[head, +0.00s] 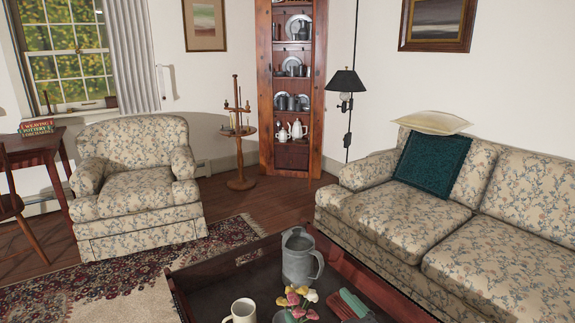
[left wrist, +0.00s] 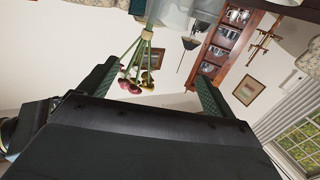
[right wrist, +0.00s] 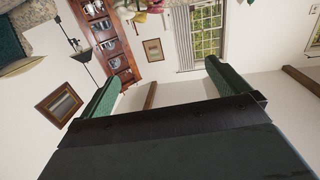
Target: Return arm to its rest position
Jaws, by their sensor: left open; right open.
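My right gripper (right wrist: 162,72) is open in the right wrist view, with its two green fingers wide apart and nothing between them. My left gripper (left wrist: 152,70) is open in the left wrist view. Flowers on green stems (left wrist: 140,70) show in the gap between its fingers; I cannot tell how near they are. I do not make out the left gripper in the head view.
A dark wooden tray table (head: 205,288) holds a grey metal pitcher (head: 299,258), a cream mug (head: 243,311) and the flowers (head: 296,300). A floral sofa (head: 485,255) is at the right, an armchair (head: 137,185) at the left. Open floor lies behind the tray.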

